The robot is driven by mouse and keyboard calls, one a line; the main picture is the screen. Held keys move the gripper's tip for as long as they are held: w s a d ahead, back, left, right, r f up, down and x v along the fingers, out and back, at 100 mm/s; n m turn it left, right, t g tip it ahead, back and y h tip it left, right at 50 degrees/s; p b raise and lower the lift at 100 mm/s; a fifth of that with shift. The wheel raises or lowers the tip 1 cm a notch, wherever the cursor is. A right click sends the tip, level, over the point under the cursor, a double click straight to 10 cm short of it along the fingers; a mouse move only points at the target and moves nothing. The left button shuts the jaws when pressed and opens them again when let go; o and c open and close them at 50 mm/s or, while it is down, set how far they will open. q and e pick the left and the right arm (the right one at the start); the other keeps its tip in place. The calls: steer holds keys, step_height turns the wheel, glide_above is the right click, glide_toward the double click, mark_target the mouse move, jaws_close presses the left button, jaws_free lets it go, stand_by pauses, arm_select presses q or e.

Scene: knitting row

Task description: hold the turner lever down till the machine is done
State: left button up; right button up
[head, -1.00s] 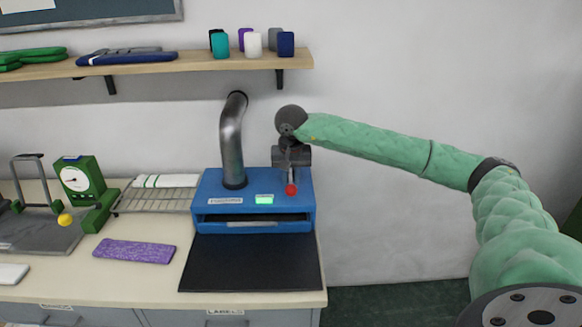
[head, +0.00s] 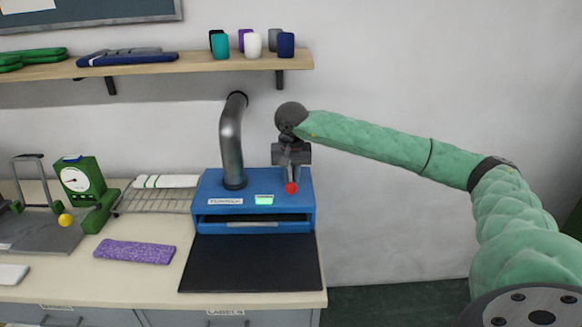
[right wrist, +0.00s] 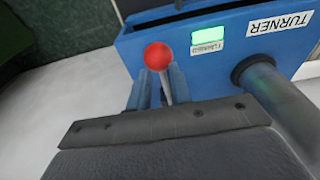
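The turner (head: 208,212) is a blue box on the right end of the counter, with a lit green display (head: 264,199) on its front. Its lever ends in a red ball (head: 291,188), which also shows in the right wrist view (right wrist: 158,56). My right gripper (head: 291,174) is at the lever. In the right wrist view its two blue-grey fingers (right wrist: 157,85) stand a little apart on either side of the thin lever stem, just below the ball. A gap shows beside the stem; contact is hard to tell. My left gripper is out of view.
A silver pipe (head: 232,150) rises from the turner. A black mat (head: 250,265) lies in front of it. To the left are a wire rack (head: 155,203), a purple knitted piece (head: 135,251) and a green dial gauge (head: 85,185). A shelf (head: 190,65) hangs above.

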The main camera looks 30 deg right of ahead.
step_height(320, 180, up, 12)
steer(key=p, duration=0.3)
stand_by(1.2)
stand_by(0.4)
